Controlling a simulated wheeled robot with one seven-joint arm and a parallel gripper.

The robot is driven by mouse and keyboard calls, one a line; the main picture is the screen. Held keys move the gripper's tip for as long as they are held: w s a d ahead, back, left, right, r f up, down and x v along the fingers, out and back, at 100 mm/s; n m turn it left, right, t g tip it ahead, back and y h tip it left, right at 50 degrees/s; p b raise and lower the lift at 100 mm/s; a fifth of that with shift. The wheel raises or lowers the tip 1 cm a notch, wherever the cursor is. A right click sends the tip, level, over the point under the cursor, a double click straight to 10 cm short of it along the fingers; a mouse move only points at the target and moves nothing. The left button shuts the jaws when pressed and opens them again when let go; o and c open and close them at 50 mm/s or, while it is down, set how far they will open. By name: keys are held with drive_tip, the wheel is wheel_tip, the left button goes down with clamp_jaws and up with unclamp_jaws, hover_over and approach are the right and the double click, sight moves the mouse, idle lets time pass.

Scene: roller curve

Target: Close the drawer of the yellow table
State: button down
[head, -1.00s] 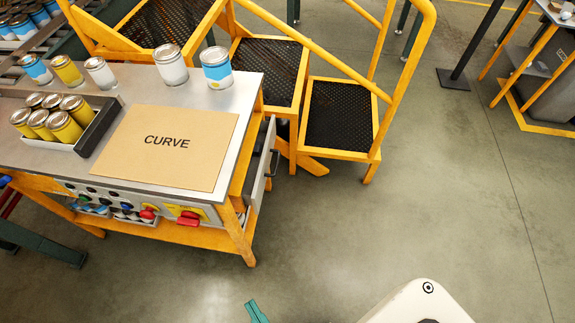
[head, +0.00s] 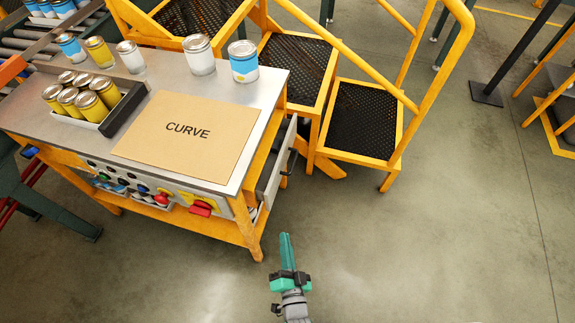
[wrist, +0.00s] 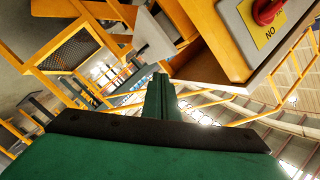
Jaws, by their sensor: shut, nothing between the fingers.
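The yellow table (head: 245,232) with a steel top stands at the left in the head view. Its drawer (head: 275,165), grey with a dark handle, sticks out from the right side. My gripper (head: 285,238) is shut and empty, in front of the table's near right leg and apart from the drawer. In the wrist view its green fingers (wrist: 161,92) are together and point up toward the table's underside. A pale grey panel (wrist: 155,40), possibly the drawer, shows just beyond the fingertips.
Yellow steps (head: 360,120) with black treads stand close to the right of the drawer. Paint cans, a black-and-white tray (head: 125,110) of cans and a CURVE board (head: 190,132) are on the tabletop.

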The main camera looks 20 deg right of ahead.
drive_tip(key=w+d+f+m+h, duration=0.1)
drive_tip(key=w+d+m, duration=0.2)
drive_tip(key=w, duration=0.6)
drive_tip(key=w+d+f+m+h, duration=0.1)
drive_tip(key=w+d+m, duration=0.2)
drive_tip(key=w, duration=0.7)
drive_tip(key=w+d+f+m+h, duration=0.1)
drive_tip(key=w+d+m, duration=0.2)
drive_tip(key=w, duration=0.7)
drive_tip(key=shift+d+m, duration=0.35)
drive_tip(key=shift+m, duration=0.35)
drive_tip(key=shift+w, duration=0.1)
